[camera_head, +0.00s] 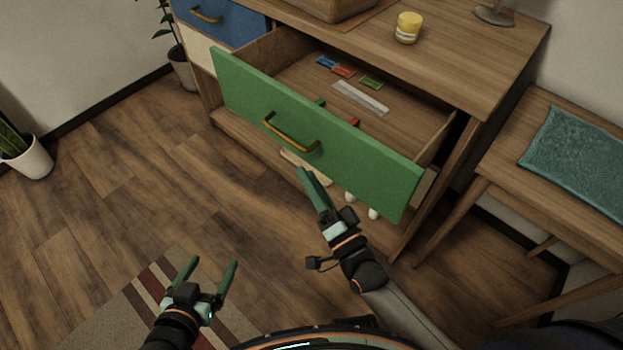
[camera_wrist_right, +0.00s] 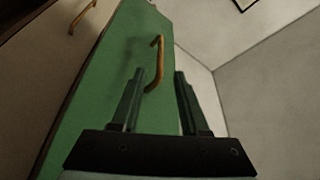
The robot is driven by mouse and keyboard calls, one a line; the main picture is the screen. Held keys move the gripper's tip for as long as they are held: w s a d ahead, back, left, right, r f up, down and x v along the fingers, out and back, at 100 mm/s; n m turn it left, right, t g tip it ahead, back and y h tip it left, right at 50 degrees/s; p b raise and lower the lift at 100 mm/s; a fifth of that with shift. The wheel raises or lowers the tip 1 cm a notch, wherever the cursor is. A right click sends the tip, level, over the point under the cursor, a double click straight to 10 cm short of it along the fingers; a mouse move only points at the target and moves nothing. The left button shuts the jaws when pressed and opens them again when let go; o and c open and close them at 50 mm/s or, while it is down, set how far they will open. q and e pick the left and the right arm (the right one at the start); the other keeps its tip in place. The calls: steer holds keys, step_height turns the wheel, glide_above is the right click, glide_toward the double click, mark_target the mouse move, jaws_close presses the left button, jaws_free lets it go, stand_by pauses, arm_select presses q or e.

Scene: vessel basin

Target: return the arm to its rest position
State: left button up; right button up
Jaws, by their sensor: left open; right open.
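My right gripper (camera_head: 314,188) is open and empty, just in front of and below the green drawer front (camera_head: 330,140). In the right wrist view, its two fingers (camera_wrist_right: 159,100) point toward the green front, and the brass handle (camera_wrist_right: 155,62) shows beyond and between the fingertips. I see no contact with the handle (camera_head: 290,133). My left gripper (camera_head: 212,262) is open and empty above the striped rug at the lower left. The green drawer stands pulled out from the wooden dresser.
The drawer holds a clear ruler (camera_head: 361,98) and several small coloured items. A yellow jar (camera_head: 408,28) stands on the dresser top (camera_head: 455,55). Potted plants stand at left.

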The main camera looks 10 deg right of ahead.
arm_select(q)
steer(key=shift+s, duration=0.15)
arm_select(e)
steer(key=shift+s, duration=0.2)
stand_by(0.3)
steer(key=s+d+f+n+g+h, duration=0.3)
steer(key=s+d+f+n+g, duration=0.55)
steer(key=s+n, duration=0.3)
arm_select(q)
steer(key=s+a+r+n+g+y+p, duration=0.1)
steer(key=s+r+p, duration=0.3)
steer(key=r+p, duration=0.6)
steer(key=a+p, duration=0.1)
steer(key=p, duration=0.9)
steer(key=shift+s+r+g, duration=0.25)
steer(key=shift+s+g, duration=0.1)
steer(key=shift+g, duration=0.05)
arm_select(e)
steer(key=s+d+r+m+g+h, duration=0.1)
steer(key=s+r, duration=0.3)
steer(key=r, duration=0.6)
steer(key=shift+r+m, duration=0.25)
steer(key=shift+m, duration=0.1)
steer(key=shift+d, duration=0.1)
steer(key=shift+d, duration=0.1)
